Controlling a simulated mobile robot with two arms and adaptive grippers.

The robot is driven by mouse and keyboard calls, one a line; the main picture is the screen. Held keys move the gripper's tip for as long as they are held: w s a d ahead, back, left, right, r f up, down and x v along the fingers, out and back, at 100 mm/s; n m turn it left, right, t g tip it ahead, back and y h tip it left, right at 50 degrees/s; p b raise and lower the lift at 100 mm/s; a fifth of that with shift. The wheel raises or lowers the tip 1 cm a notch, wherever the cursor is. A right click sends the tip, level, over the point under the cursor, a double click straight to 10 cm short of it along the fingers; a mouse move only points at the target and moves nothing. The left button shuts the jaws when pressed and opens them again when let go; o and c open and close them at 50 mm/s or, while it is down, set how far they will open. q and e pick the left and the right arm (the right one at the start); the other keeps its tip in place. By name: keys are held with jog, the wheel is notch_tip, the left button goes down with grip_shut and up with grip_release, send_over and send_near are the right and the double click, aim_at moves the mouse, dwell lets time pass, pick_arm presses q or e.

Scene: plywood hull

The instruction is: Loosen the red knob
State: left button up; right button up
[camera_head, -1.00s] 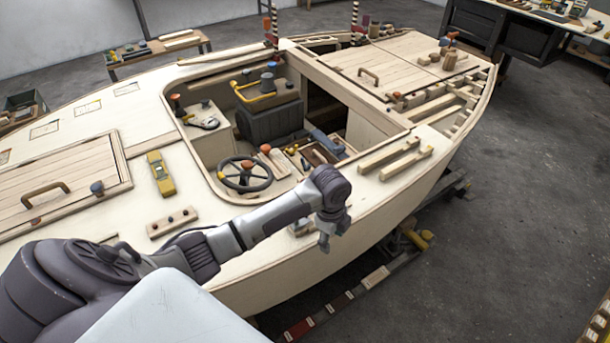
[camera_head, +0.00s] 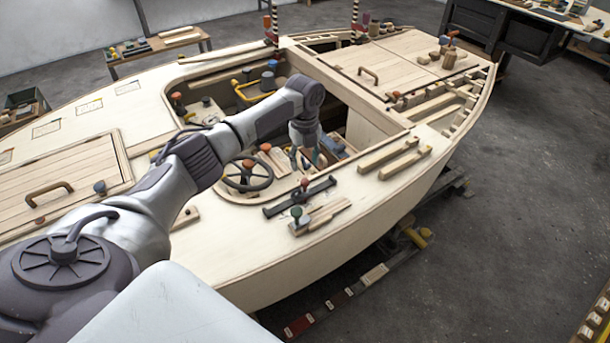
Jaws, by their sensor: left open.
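Several red or orange-red knobs show, and I cannot tell which one is meant. One red knob (camera_head: 305,184) stands on a dark bar (camera_head: 284,203) on the near side deck. An orange-red knob (camera_head: 248,163) sits at the hub of the dark steering wheel (camera_head: 238,182). Another red knob (camera_head: 177,97) tops a post at the cockpit's left corner. My left gripper (camera_head: 306,159) is open and points down over the cockpit's near right part, behind the dark bar. Its fingertips are small and partly lost against the cockpit parts. My right gripper is out of view.
A green-topped knob (camera_head: 296,212) stands on wooden blocks beside the bar. Two wooden strips (camera_head: 395,160) lie on the right side deck. My left arm crosses the deck and hides part of the cockpit. The near hull deck is mostly clear.

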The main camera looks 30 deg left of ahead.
aim_at(305, 181)
pick_arm(q)
notch_tip(305, 181, down, 7)
jog(key=shift+f+p, duration=0.1)
jog(key=shift+p, duration=0.2)
